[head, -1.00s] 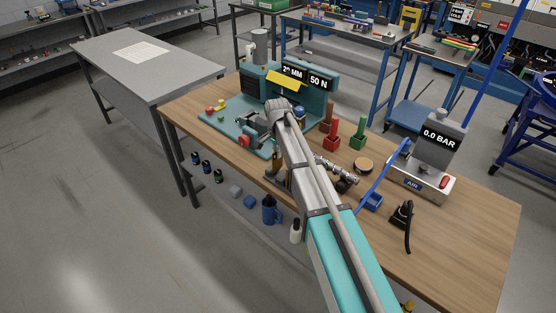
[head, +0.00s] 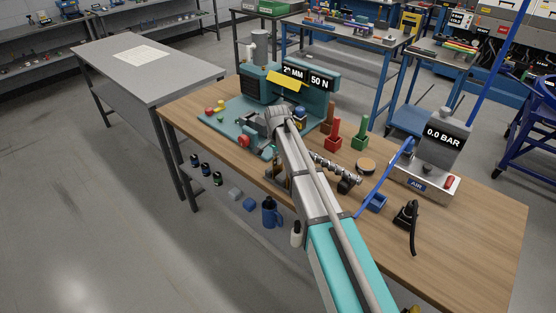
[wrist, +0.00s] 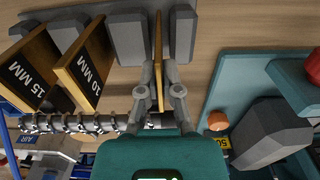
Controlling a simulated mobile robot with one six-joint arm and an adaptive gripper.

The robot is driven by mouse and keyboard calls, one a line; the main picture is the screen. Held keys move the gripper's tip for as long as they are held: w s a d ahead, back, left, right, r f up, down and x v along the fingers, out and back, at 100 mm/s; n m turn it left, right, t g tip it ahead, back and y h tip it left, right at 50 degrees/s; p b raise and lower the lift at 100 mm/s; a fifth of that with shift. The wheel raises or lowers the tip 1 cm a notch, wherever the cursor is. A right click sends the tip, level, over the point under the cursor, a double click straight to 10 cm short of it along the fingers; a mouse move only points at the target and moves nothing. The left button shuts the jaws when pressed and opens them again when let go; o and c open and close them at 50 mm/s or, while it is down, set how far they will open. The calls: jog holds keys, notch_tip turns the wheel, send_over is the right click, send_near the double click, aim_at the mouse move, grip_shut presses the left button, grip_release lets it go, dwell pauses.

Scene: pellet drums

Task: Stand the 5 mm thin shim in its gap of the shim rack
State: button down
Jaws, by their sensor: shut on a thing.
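The thin shim (wrist: 158,45) is a narrow tan plate seen nearly edge-on in the wrist view. My gripper (wrist: 160,95) is shut on it, one finger on each side. The shim lies between two grey blocks of the shim rack (wrist: 127,40), lined up with the gap between them. I cannot tell how deep it sits or whether it touches the rack. The 10 mm shim (wrist: 84,70) and 15 mm shim (wrist: 28,72) stand among the rack's blocks to the left. In the head view my gripper (head: 262,122) is above the bench and my arm hides most of the rack.
A teal press (head: 262,85) with a base plate stands beside the gripper. A ribbed metal rod (head: 335,168) lies near the arm. Red (head: 333,138) and green (head: 359,136) items and an air unit (head: 427,180) stand to the right.

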jog(key=shift+f, duration=0.2)
jog(key=c, duration=0.8)
grip_release()
jog(key=shift+r, duration=0.2)
notch_tip(320, 180, up, 12)
jog(key=p, duration=1.2)
jog(key=shift+s+d, duration=0.1)
jog(key=s+d+n, duration=0.7)
jog(key=s+d, duration=1.6)
jog(key=s, duration=0.2)
jog(key=shift+s+n, duration=0.3)
jog(key=shift+s, duration=0.05)
